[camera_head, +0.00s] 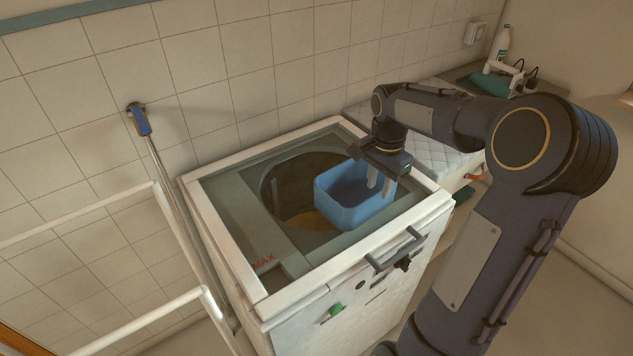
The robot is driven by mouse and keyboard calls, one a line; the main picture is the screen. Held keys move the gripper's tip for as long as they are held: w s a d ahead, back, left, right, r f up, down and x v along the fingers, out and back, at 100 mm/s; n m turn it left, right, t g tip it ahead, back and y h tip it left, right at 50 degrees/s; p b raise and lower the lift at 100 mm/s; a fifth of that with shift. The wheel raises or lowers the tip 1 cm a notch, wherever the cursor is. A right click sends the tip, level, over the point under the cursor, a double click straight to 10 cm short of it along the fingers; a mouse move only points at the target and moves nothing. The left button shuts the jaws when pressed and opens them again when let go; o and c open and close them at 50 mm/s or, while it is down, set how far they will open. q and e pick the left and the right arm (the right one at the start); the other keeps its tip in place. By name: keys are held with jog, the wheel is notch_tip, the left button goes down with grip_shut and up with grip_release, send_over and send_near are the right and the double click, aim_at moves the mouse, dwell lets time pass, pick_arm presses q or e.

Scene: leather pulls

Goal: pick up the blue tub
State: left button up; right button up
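The blue tub (345,200) is a square, open-topped container. It sits at the right side of the round opening in the top of the white machine, covering part of it. My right gripper (380,183) is over the tub's right side, pointing down. Its two pale fingers show a gap between them; one is inside the tub and the other appears to be outside near the front right rim. I cannot see clearly whether they touch the wall. The tub's underside is hidden. My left gripper is not in view.
The white machine (243,262) has a front handle (398,250) and a green knob (335,311). A quilted pad (432,155) lies behind my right arm. A white bottle (500,43) stands at the back right. A mop-like pole (170,195) and white rails (140,322) are at left.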

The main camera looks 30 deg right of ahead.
aim_at(372, 216)
jog(key=shift+w+f, duration=0.2)
jog(key=shift+f, duration=0.25)
notch_tip(372, 216, down, 7)
jog(key=shift+p, duration=0.65)
jog(key=shift+c, duration=0.3)
grip_shut()
